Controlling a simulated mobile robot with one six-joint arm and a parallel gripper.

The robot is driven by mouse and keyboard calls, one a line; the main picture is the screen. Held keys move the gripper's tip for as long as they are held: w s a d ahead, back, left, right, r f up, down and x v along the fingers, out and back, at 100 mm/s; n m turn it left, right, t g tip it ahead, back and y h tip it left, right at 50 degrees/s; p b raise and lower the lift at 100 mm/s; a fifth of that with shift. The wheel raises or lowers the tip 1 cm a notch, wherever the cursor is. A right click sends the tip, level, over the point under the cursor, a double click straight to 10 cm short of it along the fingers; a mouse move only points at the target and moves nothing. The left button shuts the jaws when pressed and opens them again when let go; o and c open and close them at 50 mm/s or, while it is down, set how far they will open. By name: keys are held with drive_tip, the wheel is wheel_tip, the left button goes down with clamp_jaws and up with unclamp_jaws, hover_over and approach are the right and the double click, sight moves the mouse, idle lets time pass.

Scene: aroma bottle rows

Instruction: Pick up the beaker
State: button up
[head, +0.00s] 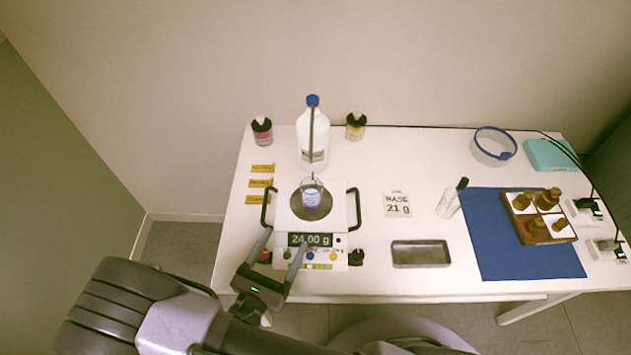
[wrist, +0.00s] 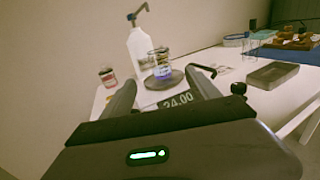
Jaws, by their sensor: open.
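The beaker (head: 312,195) is small, clear glass with a bluish lower part. It stands upright on the round dark pan (head: 311,211) of a white scale (head: 285,224) whose display reads 24.00 g. It also shows in the wrist view (wrist: 161,68), beyond and between my fingers. My gripper (head: 284,241) is open and empty, with its fingers apart over the front of the scale, short of the beaker. In the wrist view my gripper (wrist: 163,92) points toward the beaker without touching it.
Black handles (head: 354,208) flank the scale. A tall white bottle (head: 313,142) with a blue cap stands close behind the beaker. A card (head: 397,205), a grey tray (head: 420,253), a blue mat (head: 488,240) and a wooden bottle holder (head: 525,228) lie to the right.

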sight(307, 197)
drive_tip(key=b+x, duration=0.5)
drive_tip(key=x, duration=1.2)
drive_tip(key=shift+a, duration=0.15)
